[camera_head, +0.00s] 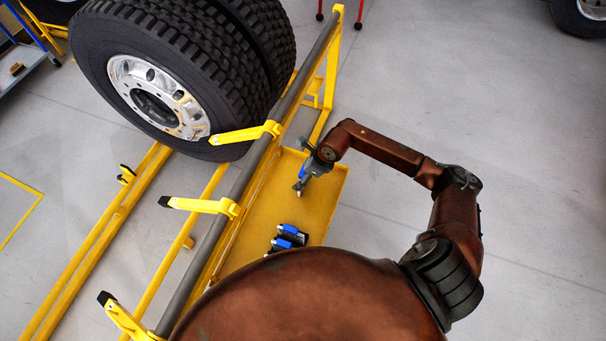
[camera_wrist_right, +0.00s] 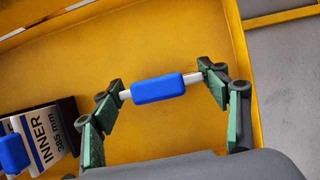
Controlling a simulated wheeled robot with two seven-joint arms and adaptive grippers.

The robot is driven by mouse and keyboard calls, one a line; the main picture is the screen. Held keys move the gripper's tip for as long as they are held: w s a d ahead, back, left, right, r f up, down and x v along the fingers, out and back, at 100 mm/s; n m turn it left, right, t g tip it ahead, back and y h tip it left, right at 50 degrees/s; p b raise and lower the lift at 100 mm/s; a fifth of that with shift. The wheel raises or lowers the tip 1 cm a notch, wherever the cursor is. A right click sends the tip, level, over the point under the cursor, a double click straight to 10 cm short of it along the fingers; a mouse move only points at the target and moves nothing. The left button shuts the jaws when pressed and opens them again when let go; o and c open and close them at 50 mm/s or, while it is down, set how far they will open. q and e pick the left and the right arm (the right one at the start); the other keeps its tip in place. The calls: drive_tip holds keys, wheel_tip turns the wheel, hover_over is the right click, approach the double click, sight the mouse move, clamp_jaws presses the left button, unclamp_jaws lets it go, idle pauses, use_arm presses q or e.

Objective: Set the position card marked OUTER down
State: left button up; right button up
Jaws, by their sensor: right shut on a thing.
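My right gripper (camera_head: 299,184) is over the yellow tray (camera_head: 325,205), near its far end. In the right wrist view its two green-padded fingers (camera_wrist_right: 161,87) are closed on the ends of a blue grip (camera_wrist_right: 158,88) with white end pieces. The grip belongs to the held card; its marking and face do not show, so I cannot read OUTER. I cannot tell whether it touches the tray. A card marked INNER 385 mm (camera_wrist_right: 42,138) lies on the tray at the left of the wrist view. My left gripper is not in view.
Two cards with blue grips (camera_head: 288,237) lie at the tray's near part. A grey rail with yellow arms (camera_head: 228,208) runs along the tray's left. A large double wheel (camera_head: 160,95) stands at the upper left. The tray's middle is bare.

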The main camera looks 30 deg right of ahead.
drive_tip(key=shift+f, duration=0.15)
drive_tip(key=o, duration=1.2)
drive_tip(key=shift+c, duration=0.2)
drive_tip(key=shift+d+r, duration=0.15)
drive_tip(key=shift+r, duration=0.4)
drive_tip(key=p+v, duration=0.1)
drive_tip(key=v, duration=1)
drive_tip(key=shift+s, duration=0.25)
drive_tip(key=shift+r, duration=0.1)
